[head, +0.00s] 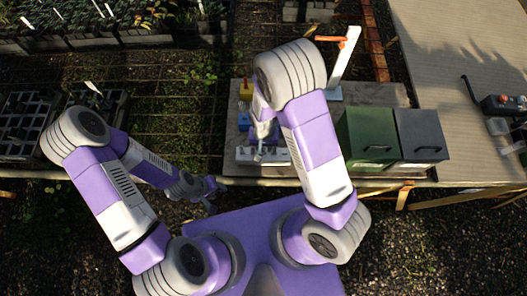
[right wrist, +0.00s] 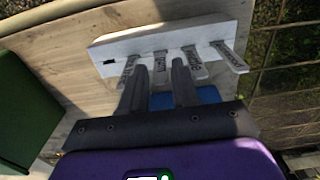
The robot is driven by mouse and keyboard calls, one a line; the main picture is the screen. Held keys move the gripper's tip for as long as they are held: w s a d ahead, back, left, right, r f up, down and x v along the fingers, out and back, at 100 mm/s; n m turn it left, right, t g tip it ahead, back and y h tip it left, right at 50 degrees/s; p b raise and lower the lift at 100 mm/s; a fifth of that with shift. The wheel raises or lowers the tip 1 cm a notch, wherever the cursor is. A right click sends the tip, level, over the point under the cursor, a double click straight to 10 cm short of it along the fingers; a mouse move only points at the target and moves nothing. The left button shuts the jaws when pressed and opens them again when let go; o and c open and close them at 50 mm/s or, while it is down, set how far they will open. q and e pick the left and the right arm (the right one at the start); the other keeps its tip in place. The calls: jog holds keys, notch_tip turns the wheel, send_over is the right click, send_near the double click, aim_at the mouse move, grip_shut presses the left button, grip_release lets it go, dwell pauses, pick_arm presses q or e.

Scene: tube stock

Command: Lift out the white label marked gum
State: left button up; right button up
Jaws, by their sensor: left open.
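A white label holder (right wrist: 112,48) carries several white labels with dark writing in a row, and one dark slot at its left end is empty. The holder also shows near the table's front edge in the head view (head: 245,154). The writing is too small to read surely, so I cannot tell which label says gum. My right gripper (right wrist: 160,68) is open, its two dark fingers reaching towards the holder. One label (right wrist: 161,60) shows between the fingertips; I cannot tell whether they touch it. My left gripper (head: 210,197) is open and empty, low in front of the table.
A green bin (head: 366,135) and a grey bin (head: 421,135) stand right of the holder. A blue thing (right wrist: 208,95) lies close to my right fingers. A white post with an orange arm (head: 345,58) stands behind. Seedling trays (head: 22,120) are at left.

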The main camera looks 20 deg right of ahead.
jog(key=shift+f, duration=0.3)
jog(key=shift+c, duration=0.4)
grip_shut()
jog(key=shift+r, duration=0.15)
